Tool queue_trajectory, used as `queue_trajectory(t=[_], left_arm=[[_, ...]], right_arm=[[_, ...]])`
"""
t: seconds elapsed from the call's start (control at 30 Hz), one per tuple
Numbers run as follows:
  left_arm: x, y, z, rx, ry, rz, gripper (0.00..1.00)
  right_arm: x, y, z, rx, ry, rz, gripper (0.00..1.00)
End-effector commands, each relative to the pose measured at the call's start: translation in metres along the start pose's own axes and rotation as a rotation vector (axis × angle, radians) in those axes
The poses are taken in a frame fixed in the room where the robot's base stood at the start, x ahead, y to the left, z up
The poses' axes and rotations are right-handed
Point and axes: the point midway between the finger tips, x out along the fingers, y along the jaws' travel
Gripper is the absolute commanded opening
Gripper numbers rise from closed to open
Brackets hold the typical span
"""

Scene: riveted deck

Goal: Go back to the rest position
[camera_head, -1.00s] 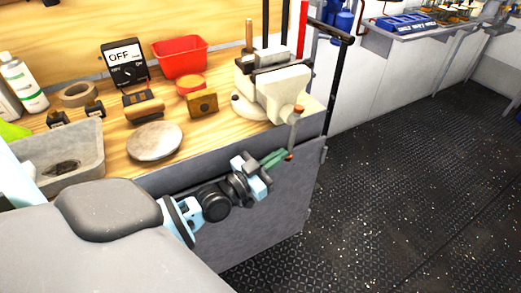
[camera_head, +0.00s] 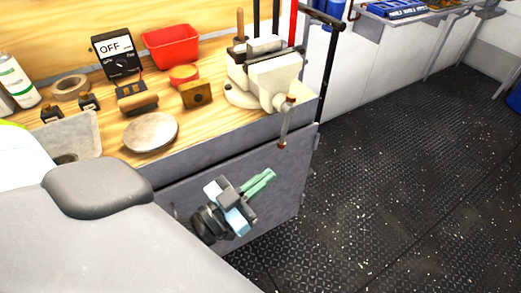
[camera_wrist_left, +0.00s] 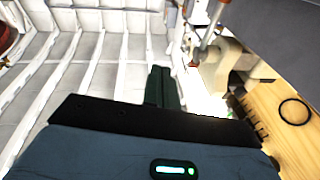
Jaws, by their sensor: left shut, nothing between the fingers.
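My left gripper (camera_head: 262,181) is in front of the grey cabinet face below the workbench top. Its green fingers are together with nothing between them and point up to the right. It is apart from the vise handle, which hangs above and to its right. In the left wrist view the shut fingers (camera_wrist_left: 163,86) stand upright in the middle, with the vise on the right. My right gripper is not in view.
A cream vise (camera_head: 272,80) with its hanging handle (camera_head: 284,128) sits at the bench's right corner. The dark deck (camera_head: 400,190) at the right is clear.

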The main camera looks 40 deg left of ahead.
Motion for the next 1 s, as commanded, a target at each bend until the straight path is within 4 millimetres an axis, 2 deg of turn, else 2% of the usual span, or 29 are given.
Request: queue_trajectory(t=[0.2,0.57,0.67,0.77,0.87,1.0], left_arm=[[-0.011,0.009,-0.005,0.001,0.000,-0.001,0.00],[-0.011,0.010,-0.005,0.001,0.001,-0.001,0.00],[-0.014,0.012,0.002,-0.004,-0.020,0.002,0.00],[-0.028,0.019,0.026,-0.020,-0.101,0.010,0.00],[-0.056,0.033,0.068,-0.050,-0.249,0.024,0.00],[-0.117,0.058,0.131,-0.103,-0.505,0.039,0.00]], right_arm=[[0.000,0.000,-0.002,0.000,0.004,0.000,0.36],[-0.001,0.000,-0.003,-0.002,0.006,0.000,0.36],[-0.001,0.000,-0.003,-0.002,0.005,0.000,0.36],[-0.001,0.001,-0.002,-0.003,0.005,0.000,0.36],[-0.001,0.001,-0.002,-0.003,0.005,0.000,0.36],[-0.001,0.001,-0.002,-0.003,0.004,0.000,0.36]])
